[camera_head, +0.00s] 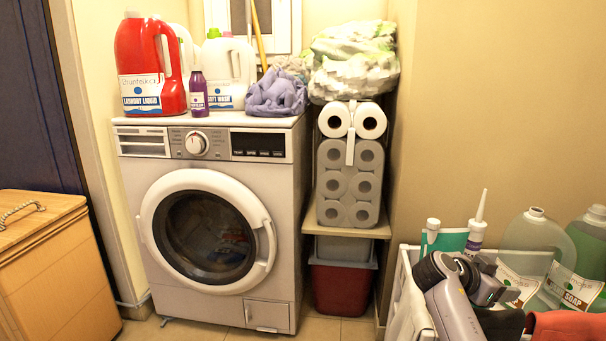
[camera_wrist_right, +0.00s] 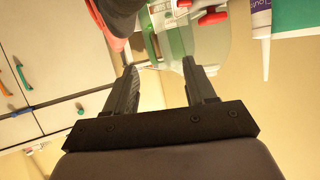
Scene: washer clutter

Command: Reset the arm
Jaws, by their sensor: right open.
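My right arm (camera_head: 450,304) comes up from the bottom right of the head view, in front of a white crate of bottles. My right gripper (camera_head: 503,292) is at its end, dark and small in this view, in front of the clear bottle. In the right wrist view the two dark fingers of my right gripper (camera_wrist_right: 159,67) stand apart with nothing between them. Bottles show beyond the fingertips; I cannot tell how far off they are. My left gripper is not in view.
The white crate (camera_head: 402,262) holds a clear bottle (camera_head: 528,240), a green soap bottle (camera_head: 588,245) and tubes. A washer (camera_head: 275,190) with its door shut carries detergent bottles. A wooden hamper (camera_head: 55,270) stands left. The floor before the washer is clear.

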